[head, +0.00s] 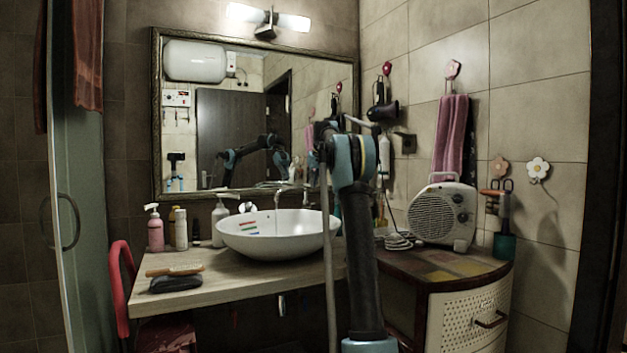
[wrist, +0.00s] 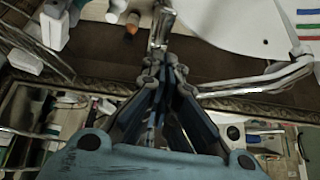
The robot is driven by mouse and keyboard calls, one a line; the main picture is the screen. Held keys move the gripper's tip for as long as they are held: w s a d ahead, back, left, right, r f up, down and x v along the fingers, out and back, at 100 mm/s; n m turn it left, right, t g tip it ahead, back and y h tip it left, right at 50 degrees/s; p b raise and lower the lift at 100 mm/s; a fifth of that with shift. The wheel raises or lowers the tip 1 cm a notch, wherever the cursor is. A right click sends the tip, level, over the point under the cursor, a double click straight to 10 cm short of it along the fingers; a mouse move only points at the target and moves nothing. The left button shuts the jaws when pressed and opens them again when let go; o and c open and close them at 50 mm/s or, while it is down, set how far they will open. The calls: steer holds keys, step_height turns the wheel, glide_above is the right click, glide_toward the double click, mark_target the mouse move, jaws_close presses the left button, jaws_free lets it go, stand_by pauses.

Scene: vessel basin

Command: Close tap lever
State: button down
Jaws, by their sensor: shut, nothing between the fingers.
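The white vessel basin (head: 275,238) sits on the wooden counter, with a chrome tap (head: 281,197) standing at its rear rim. In the wrist view, bright chrome parts (wrist: 262,80) lie right of my gripper, beside the basin's white edge (wrist: 235,25). Another chrome piece (wrist: 160,25) stands just beyond the fingertips. I cannot tell which chrome part is the lever, or whether the fingers touch it. My gripper (wrist: 165,68) is shut and empty, low in front of the mirror frame. In the head view my own arm hides the gripper.
Several bottles (head: 180,230) stand left of the basin, and a brush (head: 174,270) lies near the counter's left end. A white heater (head: 443,214) stands on the cabinet at right. The framed mirror (head: 155,130) closes off the back. The counter's front middle is clear.

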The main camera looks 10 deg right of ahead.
steer(key=x, duration=0.4)
steer(key=shift+s+f, duration=0.25)
steer(key=shift+s, duration=0.15)
steer(key=shift+s+d+f, duration=0.1)
steer(key=shift+s+f, duration=0.05)
steer(key=shift+f, duration=0.45)
steer(key=shift+s+d+f, duration=0.1)
steer(key=shift+s+f, duration=0.1)
steer(key=shift+f, duration=0.45)
